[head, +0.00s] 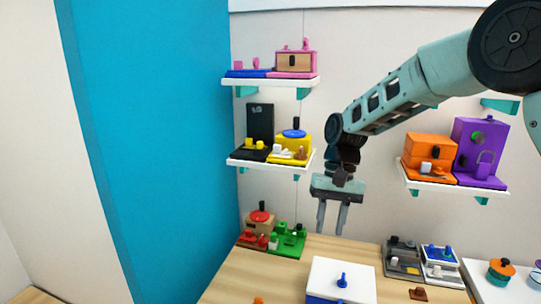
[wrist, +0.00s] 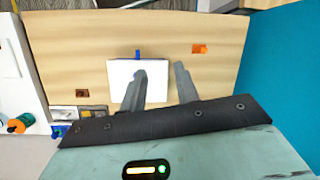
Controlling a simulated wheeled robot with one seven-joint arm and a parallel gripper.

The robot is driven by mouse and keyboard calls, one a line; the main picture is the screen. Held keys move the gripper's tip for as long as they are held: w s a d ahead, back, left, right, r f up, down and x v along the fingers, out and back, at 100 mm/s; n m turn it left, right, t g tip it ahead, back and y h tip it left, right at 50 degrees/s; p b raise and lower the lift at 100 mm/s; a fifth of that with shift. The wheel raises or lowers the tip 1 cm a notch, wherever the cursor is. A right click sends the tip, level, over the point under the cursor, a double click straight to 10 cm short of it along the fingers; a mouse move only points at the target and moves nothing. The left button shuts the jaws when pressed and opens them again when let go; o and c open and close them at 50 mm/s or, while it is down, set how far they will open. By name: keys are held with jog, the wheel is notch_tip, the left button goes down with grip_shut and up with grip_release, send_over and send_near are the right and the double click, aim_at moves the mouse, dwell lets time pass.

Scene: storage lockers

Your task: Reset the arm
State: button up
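My gripper (head: 332,217) hangs pointing down from my teal arm, in front of the wall and above the wooden table (head: 225,289). Its two fingers are apart with nothing between them. In the wrist view my gripper (wrist: 160,72) also shows its fingers spread. Below it on the table is a white-topped box with a blue handle (wrist: 121,72), partly hidden by one finger. In the head view this white box (head: 338,277) stands at the table's front, below and apart from the fingers.
A shelf (head: 270,163) with black and yellow boxes is left of my gripper; another shelf (head: 455,186) with orange and purple boxes is right. Red and green sets (head: 287,240) stand at the table's back left. An orange piece (wrist: 200,49) and a brown piece (wrist: 82,93) lie on the table.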

jog(key=s+a+n+t+b, duration=0.1)
jog(key=s+a+n+b, duration=0.25)
jog(key=s, duration=1.15)
jog(key=s+d+f+n+t+b, duration=0.1)
jog(key=s+f+n, duration=0.1)
jog(key=s, duration=0.6)
jog(key=s+d+f+n+t+h+b, duration=0.1)
jog(key=s+d+f+n, duration=0.1)
jog(key=s, duration=0.5)
jog(key=shift+s+d+f+n, duration=0.25)
jog(key=shift+s+f+n, duration=0.1)
jog(key=shift+f+n, duration=0.1)
jog(key=shift+o, duration=0.2)
